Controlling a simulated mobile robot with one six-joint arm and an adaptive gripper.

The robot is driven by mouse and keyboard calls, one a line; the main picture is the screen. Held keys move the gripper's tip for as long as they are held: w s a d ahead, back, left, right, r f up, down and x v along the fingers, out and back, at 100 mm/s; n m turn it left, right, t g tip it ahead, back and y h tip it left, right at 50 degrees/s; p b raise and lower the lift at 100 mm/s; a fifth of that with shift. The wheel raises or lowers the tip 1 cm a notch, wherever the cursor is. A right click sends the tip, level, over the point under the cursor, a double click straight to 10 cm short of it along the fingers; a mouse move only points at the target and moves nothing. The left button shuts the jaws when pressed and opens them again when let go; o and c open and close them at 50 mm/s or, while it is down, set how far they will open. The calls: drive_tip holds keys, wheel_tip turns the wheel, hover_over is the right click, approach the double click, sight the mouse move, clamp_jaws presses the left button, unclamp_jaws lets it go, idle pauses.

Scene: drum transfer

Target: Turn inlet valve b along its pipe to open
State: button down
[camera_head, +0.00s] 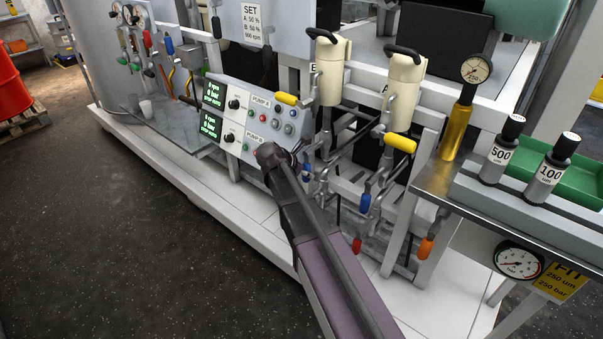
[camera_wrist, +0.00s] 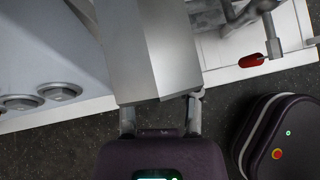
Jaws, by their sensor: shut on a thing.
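Under the cream pump marked B (camera_head: 329,70), a small blue handle (camera_head: 307,171) shows right beside the end of my arm. It seems to be inlet valve b; its pipe is mostly hidden. My gripper (camera_head: 297,164) is at this handle, shut on it as far as I can tell. In the wrist view, my gripper's fingers (camera_wrist: 161,115) run behind a large grey block (camera_wrist: 160,50), so their tips and the grip are hidden. A second blue handle (camera_head: 365,203) hangs to the right, under the pump marked A (camera_head: 404,90).
The control panel (camera_head: 250,118) is close on the left of my wrist. Yellow handles (camera_head: 400,143) are above; a red handle (camera_head: 357,245) and an orange handle (camera_head: 426,248) hang lower. The dark floor (camera_head: 150,250) is clear.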

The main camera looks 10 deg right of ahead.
drive_tip(key=shift+s+a, duration=0.1)
drive_tip(key=shift+s, duration=0.05)
drive_tip(key=shift+c, duration=2.2)
unclamp_jaws()
drive_tip(key=shift+o, duration=0.5)
drive_tip(key=shift+d, duration=0.2)
